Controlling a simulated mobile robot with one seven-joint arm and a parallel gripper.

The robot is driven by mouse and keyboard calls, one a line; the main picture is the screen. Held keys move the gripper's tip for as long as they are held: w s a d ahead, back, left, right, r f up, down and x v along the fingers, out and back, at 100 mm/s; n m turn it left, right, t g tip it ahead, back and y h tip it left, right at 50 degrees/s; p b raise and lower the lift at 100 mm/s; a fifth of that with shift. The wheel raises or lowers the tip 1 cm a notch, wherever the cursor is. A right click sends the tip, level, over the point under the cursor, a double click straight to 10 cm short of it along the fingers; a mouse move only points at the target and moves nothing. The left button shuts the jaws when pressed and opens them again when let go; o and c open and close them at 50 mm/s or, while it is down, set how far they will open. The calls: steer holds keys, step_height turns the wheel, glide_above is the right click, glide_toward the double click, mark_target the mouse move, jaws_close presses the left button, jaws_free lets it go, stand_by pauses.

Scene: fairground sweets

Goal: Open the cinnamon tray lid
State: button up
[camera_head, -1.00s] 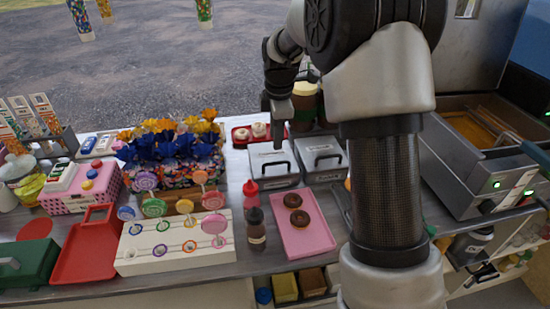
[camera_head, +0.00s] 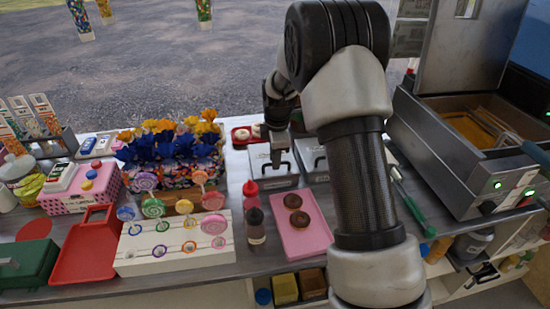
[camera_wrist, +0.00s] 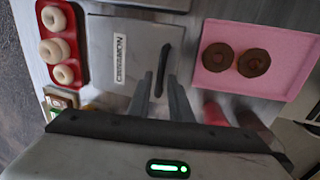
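The cinnamon tray (camera_head: 262,178) is a grey metal box with a flat lid and a black bar handle, in the left of a pair at the back of the counter. Its lid (camera_wrist: 110,50), with a CINNAMON label, looks closed in the wrist view. My gripper (camera_wrist: 160,84) is open, with its two fingers on either side of the black handle (camera_wrist: 164,60). It holds nothing. I cannot tell whether the fingers touch the handle or are still above it. In the head view my gripper (camera_head: 276,158) is over the lid, partly covering the handle.
A second lidded tray (camera_head: 316,174) stands close on the right. A red tray of pale doughnuts (camera_wrist: 74,80) is beside the cinnamon tray. A pink tray (camera_head: 305,240) with chocolate doughnuts and sauce bottles (camera_head: 255,230) stand in front. A fryer (camera_head: 440,150) is at the right.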

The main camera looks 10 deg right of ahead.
jaws_close()
